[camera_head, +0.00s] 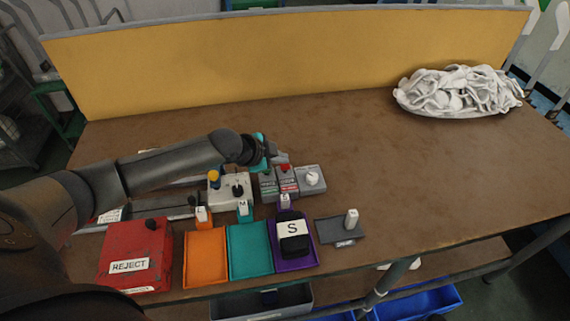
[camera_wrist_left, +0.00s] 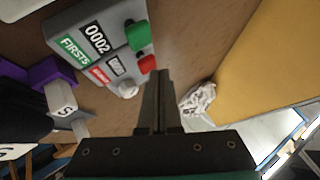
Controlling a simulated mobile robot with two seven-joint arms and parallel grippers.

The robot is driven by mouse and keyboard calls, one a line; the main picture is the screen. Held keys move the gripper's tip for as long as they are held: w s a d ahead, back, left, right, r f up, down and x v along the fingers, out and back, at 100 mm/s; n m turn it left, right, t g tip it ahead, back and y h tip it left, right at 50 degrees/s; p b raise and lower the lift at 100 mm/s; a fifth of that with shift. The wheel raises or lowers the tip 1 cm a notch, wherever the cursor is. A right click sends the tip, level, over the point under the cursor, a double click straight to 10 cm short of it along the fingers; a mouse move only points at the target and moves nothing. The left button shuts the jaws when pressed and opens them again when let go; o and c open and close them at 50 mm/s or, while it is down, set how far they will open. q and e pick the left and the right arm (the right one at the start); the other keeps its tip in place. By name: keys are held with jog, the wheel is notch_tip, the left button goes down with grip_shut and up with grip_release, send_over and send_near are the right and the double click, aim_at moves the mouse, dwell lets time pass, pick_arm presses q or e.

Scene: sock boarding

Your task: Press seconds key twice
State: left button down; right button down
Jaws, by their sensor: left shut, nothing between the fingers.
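The seconds key is a red button (camera_wrist_left: 147,65) on a grey counter box, beside a red-labelled display whose digits I cannot read for sure. In the head view the red key (camera_head: 285,169) shows just below my left gripper (camera_head: 281,158). The green firsts key (camera_wrist_left: 138,36) sits beside it, next to a FIRSTS label and a display reading 0002. My left gripper is shut and empty, and its closed fingers (camera_wrist_left: 160,76) appear close to the red key in the wrist view. Whether they touch it I cannot tell. My right gripper is not in view.
A grey box with a white knob (camera_head: 312,177) adjoins the counters. A control box (camera_head: 229,187) stands to their left. In front are a red REJECT box (camera_head: 134,252), an orange tray (camera_head: 205,265), a teal tray (camera_head: 250,262) and a purple tray (camera_head: 281,266). White socks (camera_head: 458,91) lie far right.

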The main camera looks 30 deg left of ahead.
aim_at(281, 166)
pick_arm(q)
jog(key=shift+f+b, duration=0.4)
jog(key=shift+f, duration=0.3)
dwell(0.6)
jog(key=shift+r+p, duration=1.1)
jog(key=shift+p, duration=0.1)
notch_tip(281, 166, up, 5)
jog(key=p, duration=0.5)
jog(key=shift+r, duration=0.1)
dwell(2.2)
